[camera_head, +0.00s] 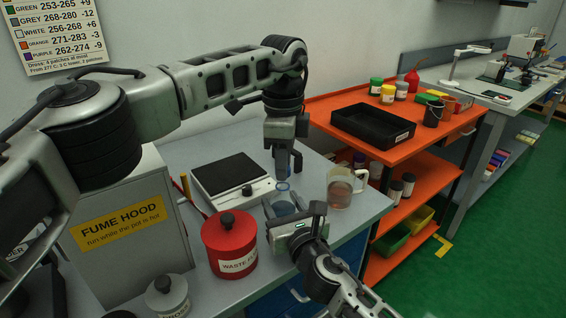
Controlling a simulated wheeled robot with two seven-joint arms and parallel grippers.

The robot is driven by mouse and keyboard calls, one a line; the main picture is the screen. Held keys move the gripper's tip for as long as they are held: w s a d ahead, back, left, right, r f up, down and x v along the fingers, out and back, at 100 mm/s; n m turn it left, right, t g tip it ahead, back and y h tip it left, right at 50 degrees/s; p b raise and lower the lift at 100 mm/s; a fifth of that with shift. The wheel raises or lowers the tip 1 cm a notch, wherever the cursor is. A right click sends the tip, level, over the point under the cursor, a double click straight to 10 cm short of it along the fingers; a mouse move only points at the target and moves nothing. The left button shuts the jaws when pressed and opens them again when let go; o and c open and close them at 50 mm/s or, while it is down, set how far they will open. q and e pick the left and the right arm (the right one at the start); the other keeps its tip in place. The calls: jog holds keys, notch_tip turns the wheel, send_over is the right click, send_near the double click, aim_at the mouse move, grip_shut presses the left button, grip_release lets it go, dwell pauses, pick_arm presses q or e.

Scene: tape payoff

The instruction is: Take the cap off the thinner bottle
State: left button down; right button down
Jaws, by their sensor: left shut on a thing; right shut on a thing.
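A clear bluish bottle (281,208) is near the bench's front right, partly hidden by my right gripper (288,224), which is shut on it from the front. My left gripper (284,176) points down from above and is shut on a small blue ring-like cap (283,187). The cap is right over the bottle's top; I cannot tell whether the two touch. No second bottle stands clear beside it to compare thickness.
A glass jug (339,190) with brownish liquid stands close on the right. A hot plate (230,178) is behind left, and a red waste pot (230,246) is front left. The fume hood (122,229) is further left. Orange shelving (400,115) adjoins the bench (375,205).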

jog(key=shift+f, duration=0.1)
pick_arm(q)
jog(key=shift+r, duration=2)
pick_arm(e)
jog(key=c, duration=0.6)
grip_release()
